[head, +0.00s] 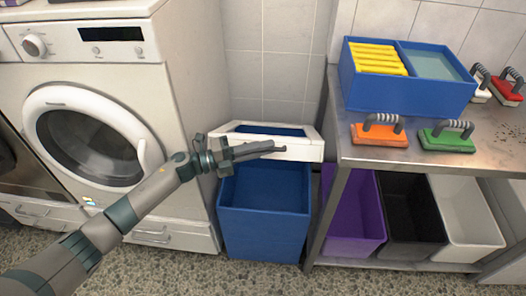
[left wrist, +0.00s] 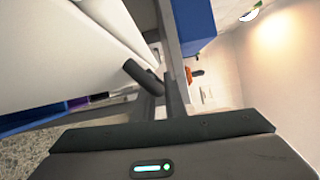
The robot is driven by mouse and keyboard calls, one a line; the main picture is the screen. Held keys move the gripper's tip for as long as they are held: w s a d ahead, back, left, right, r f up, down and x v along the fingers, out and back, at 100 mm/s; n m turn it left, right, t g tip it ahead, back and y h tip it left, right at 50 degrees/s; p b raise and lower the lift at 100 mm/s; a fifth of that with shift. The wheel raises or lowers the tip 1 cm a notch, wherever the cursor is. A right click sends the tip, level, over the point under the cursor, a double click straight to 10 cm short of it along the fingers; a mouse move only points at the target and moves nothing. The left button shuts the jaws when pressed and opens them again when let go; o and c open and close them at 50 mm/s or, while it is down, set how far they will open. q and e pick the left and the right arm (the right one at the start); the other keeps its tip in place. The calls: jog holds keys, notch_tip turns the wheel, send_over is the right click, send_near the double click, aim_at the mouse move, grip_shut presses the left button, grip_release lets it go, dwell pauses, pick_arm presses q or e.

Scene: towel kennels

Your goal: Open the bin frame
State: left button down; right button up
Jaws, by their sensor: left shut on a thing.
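The white bin frame (head: 305,150) is at the top of a blue bin (head: 262,236), between the washing machine and the metal table. Blue shows through the frame's opening, and the bin's inside shows below its front bar, so the frame looks raised at the front. My left gripper (head: 282,148) reaches across the front bar and is shut on the frame. The gripper and arm hide the left part of the bar. In the left wrist view, the fingers (left wrist: 158,88) are close together by a large white surface; the exact grip is unclear. My right gripper is not in view.
A washing machine (head: 185,70) stands close on the left. The metal table (head: 350,152) on the right carries a blue box (head: 385,95) and several handled brushes. Purple (head: 350,215), black (head: 408,215) and white (head: 462,215) bins stand below it. Speckled floor is free in front.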

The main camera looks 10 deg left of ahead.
pick_arm(q)
jog(key=shift+w+r, duration=0.15)
jog(key=shift+r, duration=0.1)
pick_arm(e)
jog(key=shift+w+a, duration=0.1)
pick_arm(q)
jog(key=c, duration=1.8)
grip_release()
